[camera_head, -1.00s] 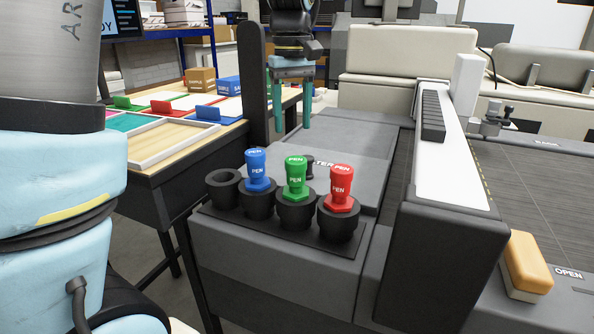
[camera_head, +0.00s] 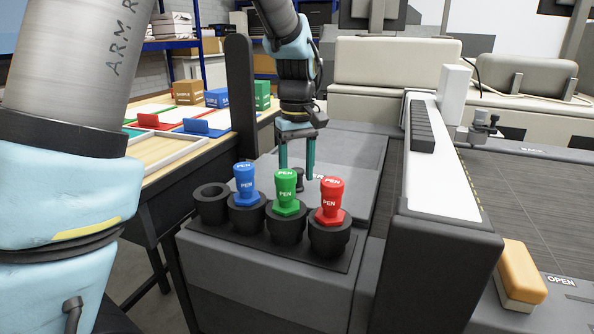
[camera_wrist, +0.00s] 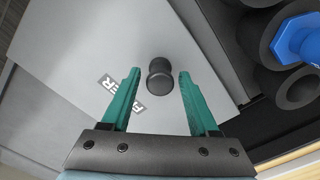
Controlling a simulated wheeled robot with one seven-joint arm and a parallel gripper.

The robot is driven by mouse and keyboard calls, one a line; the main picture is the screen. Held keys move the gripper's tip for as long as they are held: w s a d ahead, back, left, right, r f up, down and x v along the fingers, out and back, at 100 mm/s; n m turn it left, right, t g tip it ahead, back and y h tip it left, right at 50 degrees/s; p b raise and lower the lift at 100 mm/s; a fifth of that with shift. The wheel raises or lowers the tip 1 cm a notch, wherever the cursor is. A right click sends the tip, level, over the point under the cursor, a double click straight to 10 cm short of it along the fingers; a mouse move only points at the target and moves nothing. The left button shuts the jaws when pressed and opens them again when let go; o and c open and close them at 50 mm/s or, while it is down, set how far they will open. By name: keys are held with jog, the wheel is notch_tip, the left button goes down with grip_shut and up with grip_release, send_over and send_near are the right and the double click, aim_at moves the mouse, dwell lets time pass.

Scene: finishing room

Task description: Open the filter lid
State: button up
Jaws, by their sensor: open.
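The filter lid (camera_wrist: 105,45) is a flat grey panel with a partly hidden "FILTER" label and a short black knob (camera_wrist: 160,77). In the head view the lid (camera_head: 345,178) lies flat behind the pens, and its knob (camera_head: 299,180) shows just behind the green pen. My gripper (camera_head: 297,175) points down over the lid with its teal fingers apart. In the wrist view my gripper (camera_wrist: 158,78) has one finger on each side of the knob, with a gap on both sides. I cannot tell the exact height of the fingertips relative to the knob.
Blue (camera_head: 245,187), green (camera_head: 286,195) and red (camera_head: 330,202) pens stand in black cups close in front of the lid; the leftmost cup (camera_head: 212,202) is empty. A black upright post (camera_head: 241,90) stands left. A tall dark gantry (camera_head: 440,240) stands right.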

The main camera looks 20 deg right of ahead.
jog(key=shift+f, duration=0.15)
jog(key=shift+c, duration=0.3)
grip_shut()
dwell(1.1)
